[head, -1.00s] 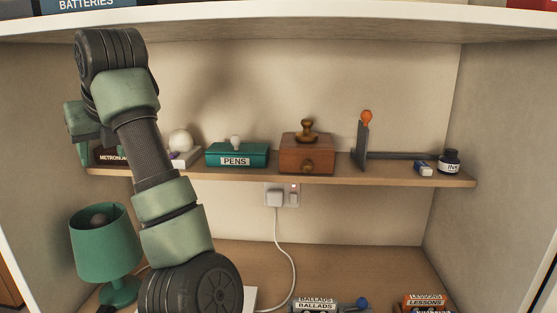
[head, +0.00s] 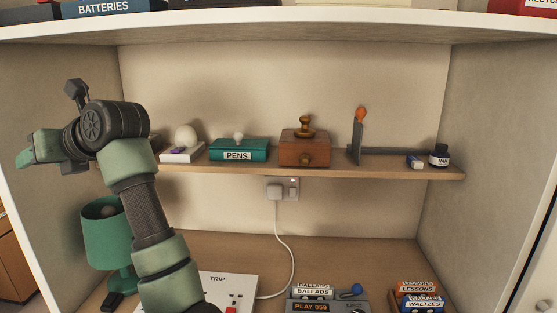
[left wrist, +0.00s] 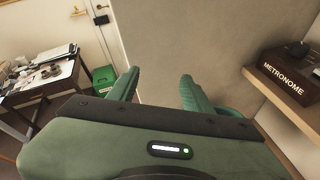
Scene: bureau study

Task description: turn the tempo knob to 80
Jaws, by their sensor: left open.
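The metronome (left wrist: 284,82) is a dark brown box with its name in white letters. It sits on a wooden shelf at the right edge of the left wrist view. A dark round knob (left wrist: 298,48) shows on its top; its setting is too small to read. In the head view my left arm hides most or all of the metronome. My left gripper (left wrist: 158,90) is open and empty, pointing past the shelf's left end, with the metronome to the right of its fingers. It also shows in the head view (head: 28,155), by the left wall. My right gripper is not in view.
Along the shelf (head: 220,168) stand a white-based item with a ball (head: 185,140), a green PENS box (head: 238,150), a wooden grinder (head: 304,150) and an ink bottle (head: 439,155). A green lamp (head: 105,235) stands below. An upper shelf edge (head: 290,22) overhangs.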

